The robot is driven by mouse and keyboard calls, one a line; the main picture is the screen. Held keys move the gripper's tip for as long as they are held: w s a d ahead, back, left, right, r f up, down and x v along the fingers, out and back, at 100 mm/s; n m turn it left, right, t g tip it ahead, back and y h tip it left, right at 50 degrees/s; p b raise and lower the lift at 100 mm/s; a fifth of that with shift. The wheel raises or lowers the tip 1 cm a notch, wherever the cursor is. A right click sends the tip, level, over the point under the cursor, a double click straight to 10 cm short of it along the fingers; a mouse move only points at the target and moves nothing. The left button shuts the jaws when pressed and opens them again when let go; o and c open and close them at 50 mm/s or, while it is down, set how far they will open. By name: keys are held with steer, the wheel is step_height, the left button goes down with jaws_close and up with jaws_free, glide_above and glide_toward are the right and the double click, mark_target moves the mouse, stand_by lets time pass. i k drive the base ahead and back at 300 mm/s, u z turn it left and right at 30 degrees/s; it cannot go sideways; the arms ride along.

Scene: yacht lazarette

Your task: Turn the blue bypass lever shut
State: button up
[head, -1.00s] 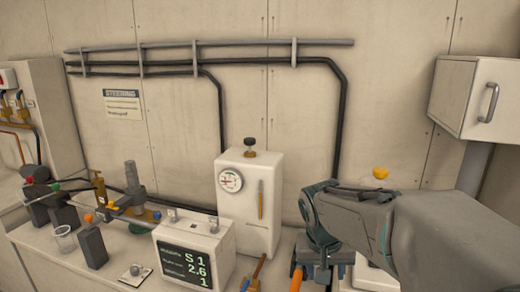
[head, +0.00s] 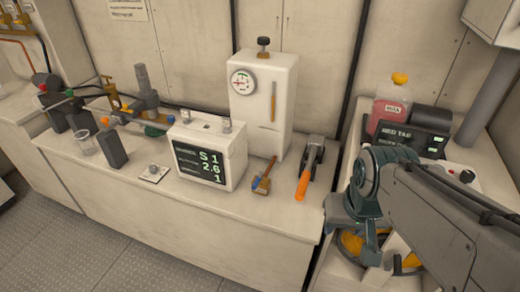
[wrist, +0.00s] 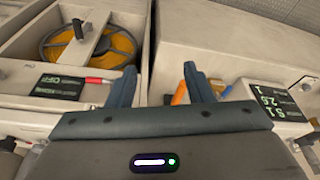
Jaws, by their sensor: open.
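A small brass valve (head: 263,176) with a bit of blue at its near end stands on the white bench top, right of the display box. The blue part is small, and I cannot tell the lever's exact angle. A pump-like fitting with an orange handle (head: 305,178) is just right of it. My gripper (head: 355,238) is open and empty, to the right of both and apart from them, beyond the bench's right end. In the wrist view my open fingers (wrist: 160,75) have nothing between them; orange and blue bits show partly hidden behind the right finger.
The display box (head: 208,153) and a white tank with a gauge (head: 262,98) stand left of and behind the valve. A red bottle (head: 390,105) and dark labelled box (head: 405,135) are behind my arm. A yellow reel (wrist: 95,48) lies in an open compartment. The bench front is clear.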

mark_target(260, 178)
steer(key=k, duration=0.5)
steer(key=u, duration=1.35)
steer(key=i, duration=1)
steer(key=z, duration=1.85)
